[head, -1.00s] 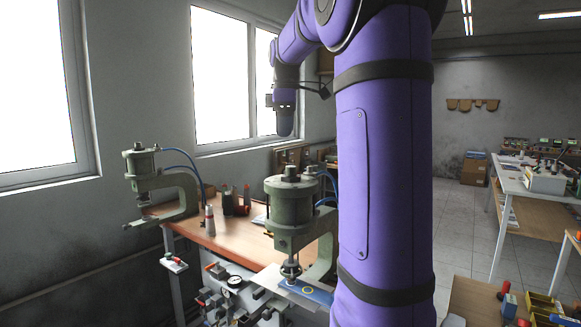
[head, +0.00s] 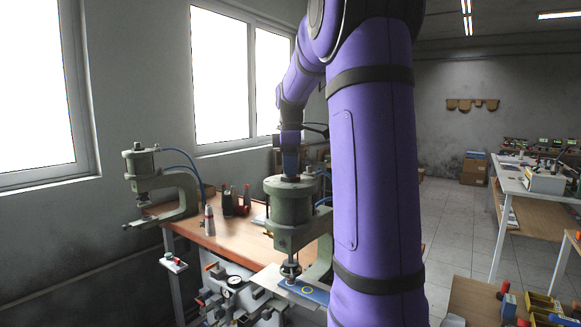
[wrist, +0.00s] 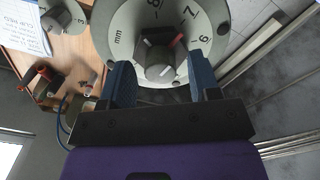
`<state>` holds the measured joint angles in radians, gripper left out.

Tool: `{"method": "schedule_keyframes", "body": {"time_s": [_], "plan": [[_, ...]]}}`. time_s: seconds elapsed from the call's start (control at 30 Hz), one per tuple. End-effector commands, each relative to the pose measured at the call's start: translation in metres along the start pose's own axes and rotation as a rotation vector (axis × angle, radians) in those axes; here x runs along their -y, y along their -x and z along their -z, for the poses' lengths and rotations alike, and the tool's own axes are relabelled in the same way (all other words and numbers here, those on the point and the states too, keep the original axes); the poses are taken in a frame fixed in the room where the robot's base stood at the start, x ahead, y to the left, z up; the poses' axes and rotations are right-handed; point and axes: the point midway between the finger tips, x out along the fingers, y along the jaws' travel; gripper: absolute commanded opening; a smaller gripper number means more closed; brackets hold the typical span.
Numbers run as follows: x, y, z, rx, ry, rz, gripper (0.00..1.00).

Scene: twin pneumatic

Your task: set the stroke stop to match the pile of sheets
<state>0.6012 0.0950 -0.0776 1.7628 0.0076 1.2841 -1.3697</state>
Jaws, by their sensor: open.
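The stroke stop's grey knob (wrist: 158,62) sits on a round dial (wrist: 125,35) marked mm, with 8, 7 and 6 in view. A red mark on it lies close to the 7. My gripper (wrist: 162,78) is open, its blue fingers on either side of the knob; contact cannot be told. In the head view my gripper (head: 291,168) is over the top of the near green press (head: 290,207). I cannot make out the pile of sheets.
A second green press (head: 180,190) stands at the bench's far left end. A bottle (head: 209,221) and dark holders (head: 230,203) stand on the wooden bench (head: 222,243). The wrist view shows a smaller dial (wrist: 62,17) and a handwritten page (wrist: 22,25).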

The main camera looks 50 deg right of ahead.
Motion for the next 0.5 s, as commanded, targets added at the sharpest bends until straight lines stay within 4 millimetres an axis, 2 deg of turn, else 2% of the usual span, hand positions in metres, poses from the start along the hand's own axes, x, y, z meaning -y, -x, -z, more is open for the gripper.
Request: {"method": "schedule_keyframes", "body": {"time_s": [0.33,0.37,0.5], "plan": [[0.0003,-0.0047,0.0001,0.0,0.0,0.0,0.56],[0.0003,-0.0047,0.0001,0.0,0.0,0.0,0.54],[0.0003,-0.0045,0.0001,0.0,0.0,0.0,0.22]]}}
